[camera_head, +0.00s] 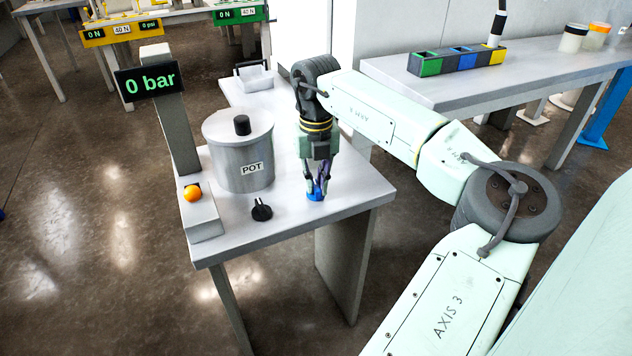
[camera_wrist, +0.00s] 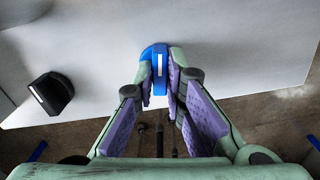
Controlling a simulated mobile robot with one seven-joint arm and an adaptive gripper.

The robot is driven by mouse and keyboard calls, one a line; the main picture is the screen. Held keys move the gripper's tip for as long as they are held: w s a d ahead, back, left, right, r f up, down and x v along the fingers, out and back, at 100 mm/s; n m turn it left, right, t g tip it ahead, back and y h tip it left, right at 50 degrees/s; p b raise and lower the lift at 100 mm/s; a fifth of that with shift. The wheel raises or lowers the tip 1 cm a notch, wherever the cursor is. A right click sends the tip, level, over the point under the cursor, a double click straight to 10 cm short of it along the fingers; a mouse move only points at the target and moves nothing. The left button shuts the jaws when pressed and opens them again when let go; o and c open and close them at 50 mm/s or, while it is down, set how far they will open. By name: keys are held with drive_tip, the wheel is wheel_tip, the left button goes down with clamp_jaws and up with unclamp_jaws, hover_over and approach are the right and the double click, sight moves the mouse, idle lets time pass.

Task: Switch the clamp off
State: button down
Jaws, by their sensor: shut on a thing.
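A blue knob (camera_head: 316,196) sits on the right part of the pot's table, near the front edge. My gripper (camera_head: 316,184) points down over it with its fingers closed on it. In the wrist view the blue knob (camera_wrist: 153,57) is between the fingertips of my gripper (camera_wrist: 160,82). Its white line runs along the picture's vertical. A black knob (camera_head: 261,210) stands to the left on the same table. No label names the clamp's knob.
A lidded metal pot (camera_head: 238,160) marked POT stands behind the black knob. A display (camera_head: 147,83) on a post reads 0 bar. An orange ball-shaped button (camera_head: 192,193) sits on a box at left. A tray (camera_head: 254,79) lies behind. The table's front corner is bare.

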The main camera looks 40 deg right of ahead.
sight(316, 185)
drive_tip(key=shift+n, duration=1.1)
drive_tip(key=c, duration=1.7)
unclamp_jaws()
drive_tip(key=shift+o, duration=0.2)
drive_tip(key=shift+r, duration=0.1)
wheel_tip(316, 185, up, 12)
